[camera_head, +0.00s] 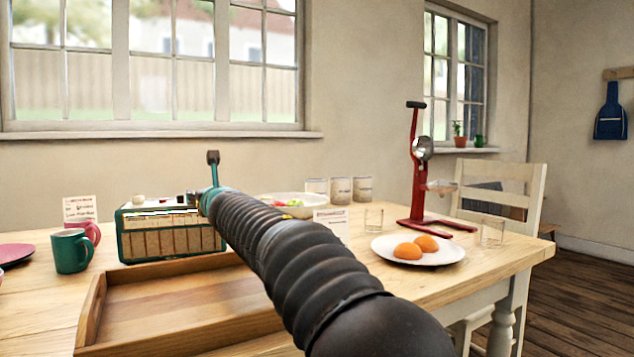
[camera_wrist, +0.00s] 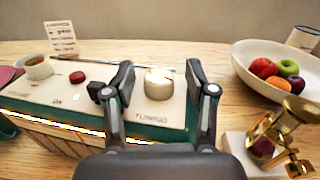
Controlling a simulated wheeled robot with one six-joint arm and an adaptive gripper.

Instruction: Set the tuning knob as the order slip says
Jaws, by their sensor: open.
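A teal radio (camera_head: 170,232) with a cream top stands on the table behind the wooden tray. Its cream tuning knob (camera_wrist: 158,84) sits above the word TUNING in the wrist view. My gripper (camera_wrist: 161,76) is open, with one finger on each side of the knob. Gaps show on both sides, so the fingers look apart from it. The knob's pointer setting cannot be made out. In the head view my arm hides the radio's right end. A printed slip (camera_head: 80,208) stands behind the mugs, and also shows in the wrist view (camera_wrist: 61,38). Its small text is not legible.
On the radio top are a red button (camera_wrist: 77,77) and another cream knob (camera_wrist: 38,67). A fruit bowl (camera_wrist: 246,72) and a brass device (camera_wrist: 285,135) stand close to the right. The wooden tray (camera_head: 95,305) lies in front. A teal mug (camera_head: 70,251) stands left.

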